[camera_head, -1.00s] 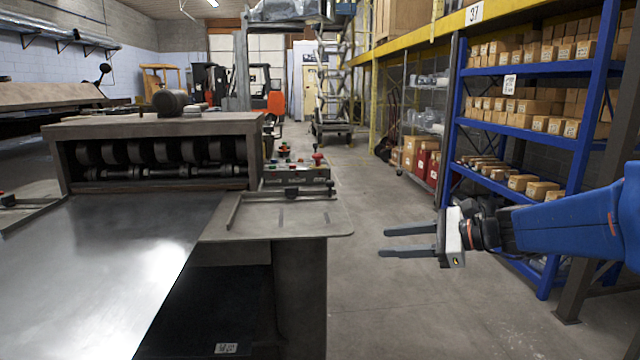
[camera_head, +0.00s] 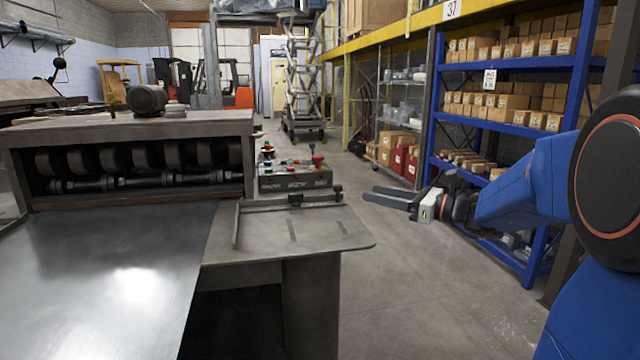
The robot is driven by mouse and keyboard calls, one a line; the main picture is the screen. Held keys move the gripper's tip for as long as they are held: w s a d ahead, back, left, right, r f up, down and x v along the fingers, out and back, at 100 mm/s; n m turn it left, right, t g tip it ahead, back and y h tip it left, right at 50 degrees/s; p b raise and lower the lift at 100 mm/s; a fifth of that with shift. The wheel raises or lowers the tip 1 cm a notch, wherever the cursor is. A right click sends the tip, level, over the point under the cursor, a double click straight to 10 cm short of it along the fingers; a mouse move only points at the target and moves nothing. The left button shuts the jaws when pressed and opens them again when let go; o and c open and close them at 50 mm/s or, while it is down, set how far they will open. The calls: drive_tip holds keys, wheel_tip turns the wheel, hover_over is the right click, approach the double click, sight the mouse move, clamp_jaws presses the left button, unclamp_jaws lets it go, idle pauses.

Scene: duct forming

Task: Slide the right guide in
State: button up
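The right guide (camera_head: 237,227) is a thin dark bar on the grey side table (camera_head: 335,230) of the forming machine. A cross rail with small dark knobs runs rightward from its far end. The guide stands a little right of the shiny metal sheet (camera_head: 110,270), with a strip of bare table between them. My gripper (camera_head: 370,193) is to the right of the side table, over the floor and apart from the guide. Its two grey fingers point left, spread with a narrow gap visible, and nothing is seen between them.
The roller machine (camera_head: 130,130) stands at the far end of the sheet. A control box (camera_head: 295,178) with coloured buttons and a red knob sits behind the side table. Blue shelving (camera_head: 510,65) with cartons stands behind my arm.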

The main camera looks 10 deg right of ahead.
sight(325, 201)
drive_tip(key=x, duration=1.6)
drive_tip(key=shift+w+a, duration=0.15)
drive_tip(key=shift+a, duration=0.05)
clamp_jaws()
drive_tip(key=shift+a, duration=0.1)
